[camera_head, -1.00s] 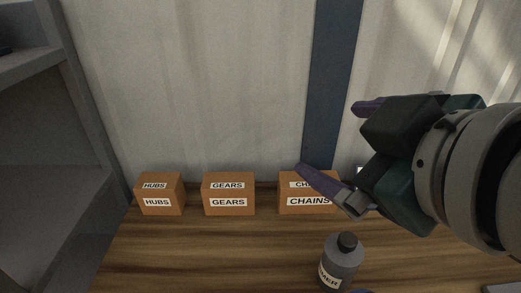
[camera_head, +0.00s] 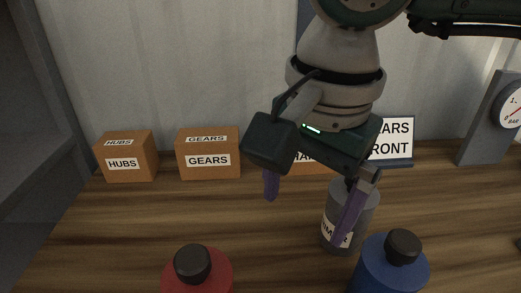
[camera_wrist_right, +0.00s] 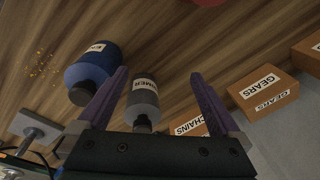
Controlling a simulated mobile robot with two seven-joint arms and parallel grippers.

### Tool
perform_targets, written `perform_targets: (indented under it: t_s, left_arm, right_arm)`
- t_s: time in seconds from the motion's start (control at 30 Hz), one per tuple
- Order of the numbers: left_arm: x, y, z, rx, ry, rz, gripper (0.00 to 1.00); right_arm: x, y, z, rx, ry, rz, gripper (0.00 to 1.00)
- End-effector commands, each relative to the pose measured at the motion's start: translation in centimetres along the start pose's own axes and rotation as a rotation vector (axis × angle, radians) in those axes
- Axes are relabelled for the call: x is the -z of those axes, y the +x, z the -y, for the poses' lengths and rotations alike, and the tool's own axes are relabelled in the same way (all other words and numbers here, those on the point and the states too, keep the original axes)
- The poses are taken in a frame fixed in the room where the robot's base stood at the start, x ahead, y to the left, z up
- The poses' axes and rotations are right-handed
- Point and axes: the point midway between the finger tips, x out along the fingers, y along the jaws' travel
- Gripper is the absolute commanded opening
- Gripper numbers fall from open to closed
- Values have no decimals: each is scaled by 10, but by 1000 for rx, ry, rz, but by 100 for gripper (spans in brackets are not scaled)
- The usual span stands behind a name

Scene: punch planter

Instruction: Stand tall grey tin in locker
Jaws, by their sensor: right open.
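The grey tin (camera_head: 367,212) with a black cap and a white label ending in "MER" stands upright on the wooden bench, partly hidden by one finger. My right gripper (camera_head: 311,207) is open and points down, its fingers left of and in front of the tin in the head view. In the right wrist view the grey tin (camera_wrist_right: 143,100) shows between the lines of the open fingers (camera_wrist_right: 158,74); it does not appear gripped. A grey locker-like shelf unit (camera_head: 30,165) stands at the far left. My left gripper is not in view.
A blue tin (camera_head: 385,272) stands close to the grey one, at front right. A red tin (camera_head: 205,276) is at front left. Boxes of hubs (camera_head: 123,163), gears (camera_head: 208,160) and chains (camera_head: 312,168) line the wall. A sign (camera_head: 392,140) and gauge (camera_head: 490,125) are at right.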

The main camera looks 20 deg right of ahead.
Motion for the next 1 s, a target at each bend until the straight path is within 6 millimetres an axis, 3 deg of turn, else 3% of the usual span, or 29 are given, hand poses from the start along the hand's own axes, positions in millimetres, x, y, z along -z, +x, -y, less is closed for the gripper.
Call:
perform_targets:
  t_s: [0.03, 0.1, 0.2, 0.63, 0.83, 1.0]
  left_arm:
    - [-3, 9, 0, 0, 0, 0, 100]
    - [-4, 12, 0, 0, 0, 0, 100]
    - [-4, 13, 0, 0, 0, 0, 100]
    - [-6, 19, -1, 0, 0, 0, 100]
    - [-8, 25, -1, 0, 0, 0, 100]
    - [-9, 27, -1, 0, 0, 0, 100]
  right_arm:
    - [31, 3, -4, -28, -9, -113, 100]
    - [62, -2, -10, -65, -16, -231, 100]
    - [84, -3, -16, -98, -17, -313, 100]
    - [102, 44, -23, -104, -18, -323, 100]
    - [108, 77, -27, -104, -19, -321, 100]
    - [112, 86, -27, -101, -19, -321, 100]
